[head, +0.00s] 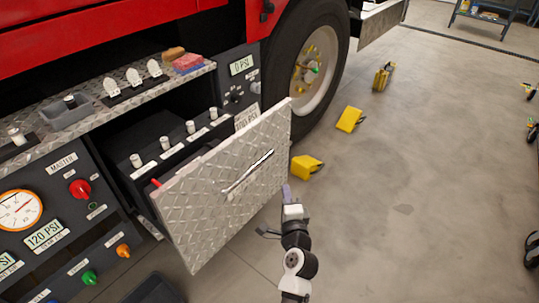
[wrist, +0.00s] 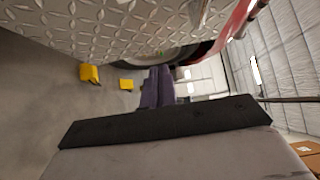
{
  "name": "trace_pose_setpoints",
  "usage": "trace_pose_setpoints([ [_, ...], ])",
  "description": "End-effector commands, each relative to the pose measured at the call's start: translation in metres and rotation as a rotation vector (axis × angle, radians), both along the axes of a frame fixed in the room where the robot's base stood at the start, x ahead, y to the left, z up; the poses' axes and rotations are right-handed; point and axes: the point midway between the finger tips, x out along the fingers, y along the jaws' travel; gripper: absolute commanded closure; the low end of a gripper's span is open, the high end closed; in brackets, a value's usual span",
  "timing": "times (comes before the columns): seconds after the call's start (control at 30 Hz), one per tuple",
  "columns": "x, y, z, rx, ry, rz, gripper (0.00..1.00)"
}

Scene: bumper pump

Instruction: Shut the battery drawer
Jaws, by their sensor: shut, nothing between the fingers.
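The battery drawer (head: 225,185) stands pulled out of the truck's side panel, with a diamond-plate front and a long bar handle (head: 247,172). Several white-topped posts show inside it behind the front. My gripper (head: 286,192) is shut and empty. In the head view it is just right of the drawer front's lower right part; whether it touches the front I cannot tell. In the wrist view the purple fingers (wrist: 157,88) are together, and the diamond-plate front (wrist: 120,25) fills the top left.
Yellow wheel chocks (head: 305,167) and (head: 349,119) lie on the floor near the truck tire (head: 285,65). A control panel with a gauge (head: 18,211) and knobs is left of the drawer. A diamond-plate ledge (head: 130,100) holds small items above.

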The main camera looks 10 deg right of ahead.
Motion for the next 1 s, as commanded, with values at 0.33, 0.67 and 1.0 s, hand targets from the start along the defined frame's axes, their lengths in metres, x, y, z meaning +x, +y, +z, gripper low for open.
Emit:
trace_pose_setpoints([
  [0.33,0.042,-0.001,0.003,0.0,0.0,0.0,1.0],
  [0.67,0.106,0.003,0.004,-0.001,0.0,0.001,1.0],
  [1.0,0.127,0.027,0.0,-0.001,0.0,-0.001,1.0],
])
